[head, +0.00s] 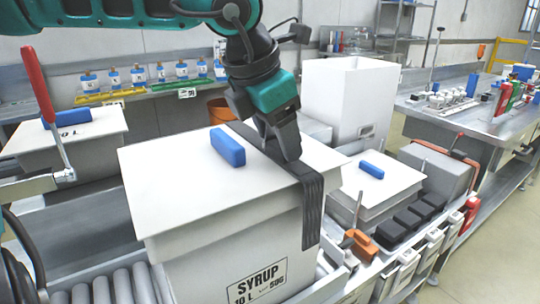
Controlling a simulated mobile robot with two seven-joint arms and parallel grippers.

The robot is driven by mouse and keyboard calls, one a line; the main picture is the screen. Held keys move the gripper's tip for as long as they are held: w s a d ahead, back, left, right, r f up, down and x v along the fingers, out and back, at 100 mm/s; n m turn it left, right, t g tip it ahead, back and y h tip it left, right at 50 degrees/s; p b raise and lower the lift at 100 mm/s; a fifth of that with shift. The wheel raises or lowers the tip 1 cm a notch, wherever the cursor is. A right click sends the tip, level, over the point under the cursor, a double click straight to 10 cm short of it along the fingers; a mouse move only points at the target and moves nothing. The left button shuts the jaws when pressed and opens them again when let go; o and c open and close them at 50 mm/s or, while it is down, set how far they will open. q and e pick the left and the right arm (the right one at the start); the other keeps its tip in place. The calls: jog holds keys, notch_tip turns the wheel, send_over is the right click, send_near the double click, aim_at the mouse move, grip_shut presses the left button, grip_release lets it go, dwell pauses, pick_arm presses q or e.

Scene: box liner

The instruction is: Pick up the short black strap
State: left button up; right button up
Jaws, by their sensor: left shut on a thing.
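A black strap (312,200) lies across the lid of a large white box and hangs down over the box's right front edge. My left gripper (289,157) comes down from above and is shut on the strap near the lid's right edge. Part of the strap is hidden behind the gripper. The white box lid (180,185) lies flat on the box marked "SYRUP 10 L" (262,278). A blue block (227,147) sits on the lid, left of the gripper and apart from it. My right gripper is not in view.
Smaller lidded white boxes with blue blocks stand left (88,130) and right (385,188). A tall white box (345,100) stands behind. A red-handled lever (42,90) rises at left. Several black blocks (408,219) and an orange tool (360,243) lie right. Rollers (122,285) run below.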

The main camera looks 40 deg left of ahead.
pick_arm(q)
jog(key=c, duration=0.4)
jog(key=shift+o, duration=0.2)
